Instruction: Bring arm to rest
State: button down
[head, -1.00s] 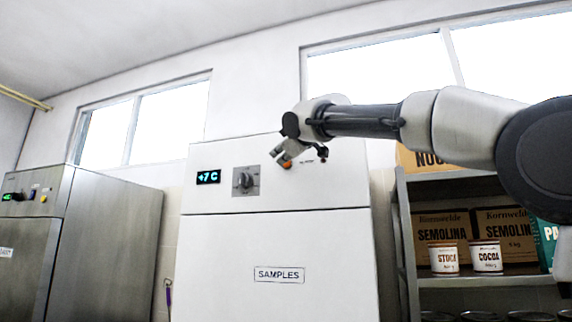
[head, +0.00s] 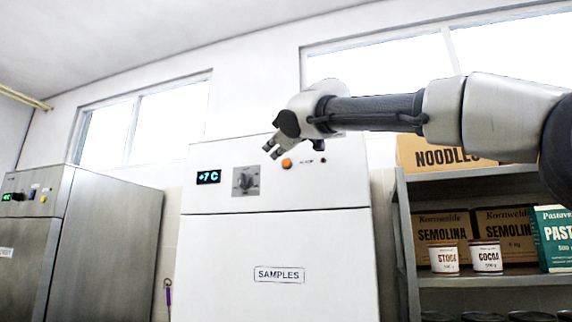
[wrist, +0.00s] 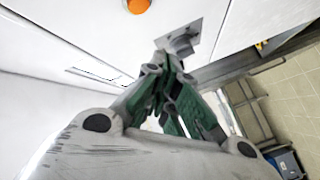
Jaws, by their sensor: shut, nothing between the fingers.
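My gripper (head: 273,148) is shut and empty in the head view, in front of the upper panel of the white samples fridge (head: 280,245). Its fingertips are just right of the grey dial (head: 245,181) and left of the orange button (head: 287,163). My arm reaches in from the right. In the wrist view my gripper (wrist: 165,50) has its fingers together, and their tips overlap the grey dial (wrist: 182,44) in the picture. I cannot tell whether they touch it. The orange button (wrist: 138,5) is at the top edge there. The fridge display (head: 208,177) reads +7 C.
A steel cabinet (head: 110,240) stands at the left with its own display. A shelf rack (head: 485,282) at the right holds semolina boxes (head: 443,228), a noodles box (head: 435,153) and jars (head: 487,257). The wrist view shows tiled floor (wrist: 290,85) at the right.

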dwell(0.5)
notch_tip(320, 180, down, 18)
jog(key=d+m+g+h, duration=0.2)
jog(key=m+g+h, duration=0.1)
jog(key=g, duration=0.1)
jog(key=s+d+f+m+g+h, duration=0.2)
jog(key=s+d+f, duration=0.1)
jog(key=d+f, duration=0.7)
jog(key=s+d+f+m+g+h, duration=0.2)
jog(key=s+d+f+m+g, duration=0.3)
jog(key=s+d+f, duration=2.1)
jog(key=shift+m+h, duration=0.3)
jog(key=shift+m, duration=2.2)
jog(key=shift+w, duration=0.1)
